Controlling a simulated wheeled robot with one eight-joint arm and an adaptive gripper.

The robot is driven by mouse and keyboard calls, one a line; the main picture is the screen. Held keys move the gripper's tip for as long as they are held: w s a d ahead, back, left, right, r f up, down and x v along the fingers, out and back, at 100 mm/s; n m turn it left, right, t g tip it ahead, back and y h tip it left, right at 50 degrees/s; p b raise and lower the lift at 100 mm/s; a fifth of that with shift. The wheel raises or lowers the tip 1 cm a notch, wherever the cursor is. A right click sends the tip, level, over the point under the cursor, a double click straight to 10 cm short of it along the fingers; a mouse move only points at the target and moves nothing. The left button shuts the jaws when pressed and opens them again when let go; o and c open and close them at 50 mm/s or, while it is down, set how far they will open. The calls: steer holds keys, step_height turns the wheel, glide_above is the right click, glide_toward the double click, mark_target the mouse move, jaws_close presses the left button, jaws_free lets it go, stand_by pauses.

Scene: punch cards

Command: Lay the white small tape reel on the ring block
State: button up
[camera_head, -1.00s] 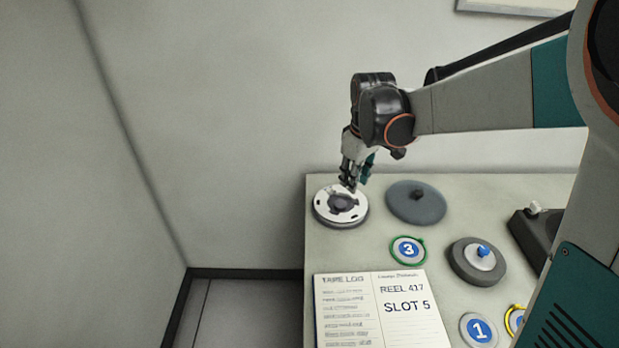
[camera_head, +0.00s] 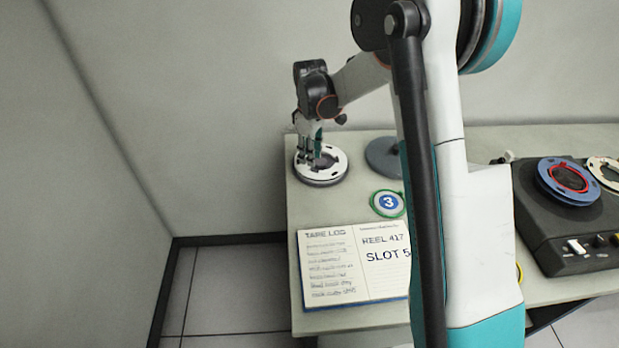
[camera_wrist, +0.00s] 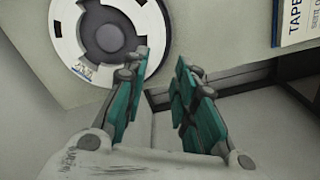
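The white small tape reel (camera_head: 337,171) lies flat at the far left corner of the table, with a darker round rim showing beneath it. It also shows in the wrist view (camera_wrist: 68,42), white with a grey hub, at the upper left. My gripper (camera_head: 312,163) points down at the reel in the head view. In the wrist view my gripper (camera_wrist: 164,66) is open with nothing between its fingers, and the left finger overlaps the reel's edge. I cannot tell whether it touches. I cannot tell which thing is the ring block; the rim beneath the reel is mostly hidden.
A grey disc (camera_head: 380,155), partly behind my arm, and a green-ringed marker 3 (camera_head: 387,203) lie right of the reel. An open log book (camera_head: 335,265) lies in front. A tape machine (camera_head: 570,235) with a blue reel (camera_head: 553,190) stands right. My arm hides the table's middle.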

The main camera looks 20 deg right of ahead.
mark_target(310, 176)
step_height(310, 176, down, 7)
steer(key=b, duration=0.4)
steer(key=shift+f, duration=0.1)
steer(key=shift+s+f+b, duration=0.2)
steer(key=shift+f+b, duration=0.15)
steer(key=shift+b, duration=0.05)
steer(key=shift+f, duration=0.1)
steer(key=shift+w, duration=0.15)
jaws_close()
steer(key=shift+r, duration=0.2)
steer(key=shift+r+p, duration=1.85)
steer(key=shift+r, duration=1.05)
